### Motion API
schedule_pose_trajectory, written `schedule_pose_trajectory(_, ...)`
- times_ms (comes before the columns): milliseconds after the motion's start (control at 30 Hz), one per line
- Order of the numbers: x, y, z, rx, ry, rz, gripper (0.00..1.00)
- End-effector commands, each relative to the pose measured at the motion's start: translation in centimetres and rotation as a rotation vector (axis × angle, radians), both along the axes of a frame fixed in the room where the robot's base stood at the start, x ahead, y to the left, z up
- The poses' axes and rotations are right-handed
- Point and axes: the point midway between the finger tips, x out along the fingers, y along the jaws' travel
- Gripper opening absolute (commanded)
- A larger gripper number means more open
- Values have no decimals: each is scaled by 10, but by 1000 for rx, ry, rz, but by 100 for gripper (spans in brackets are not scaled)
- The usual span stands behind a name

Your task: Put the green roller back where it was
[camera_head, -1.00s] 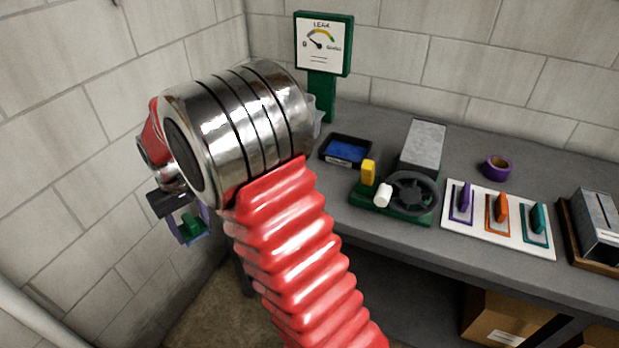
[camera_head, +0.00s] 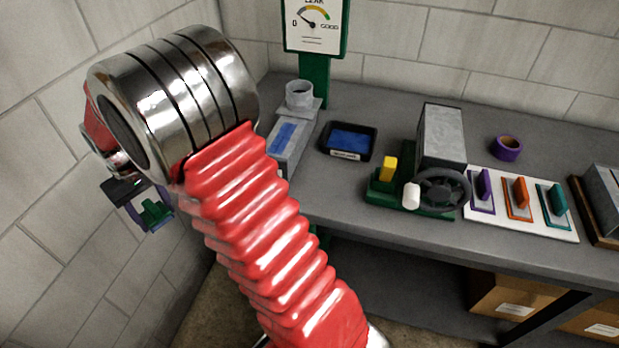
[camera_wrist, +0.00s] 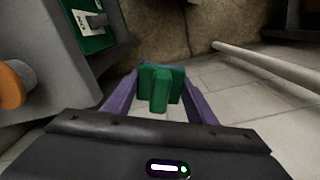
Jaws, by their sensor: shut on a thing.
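My gripper (camera_head: 146,222), with purple fingers, is shut on a green piece (camera_head: 155,211), which I take to be the green roller. It hangs in the air left of the bench, near the wall. In the wrist view the green piece (camera_wrist: 160,88) shows as a block with an upright grip, pinched between the fingers. A white board (camera_head: 540,232) on the bench bears a purple (camera_head: 484,184), an orange (camera_head: 521,192) and a teal (camera_head: 558,199) handled piece, each on an outline of its own colour. I see no empty green outline.
The grey bench (camera_head: 390,238) also bears a grey duct fitting (camera_head: 287,140), a blue-lined tray (camera_head: 349,142), a green-based machine with a handwheel (camera_head: 442,188) and purple tape (camera_head: 507,148). A leak gauge (camera_head: 316,25) stands behind. Cardboard boxes (camera_head: 512,297) sit below.

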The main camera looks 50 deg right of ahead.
Motion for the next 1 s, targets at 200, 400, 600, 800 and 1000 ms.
schedule_pose_trajectory(200, 0, -6, 0, 0, 0, -14, 30)
schedule_pose_trajectory(400, 0, -10, 0, 0, 0, -22, 30)
schedule_pose_trajectory(600, 0, -22, 5, 0, -2, -47, 30)
schedule_pose_trajectory(800, -4, -67, 29, 0, -5, -156, 30)
schedule_pose_trajectory(1000, -22, -137, 66, -1, -5, -330, 30)
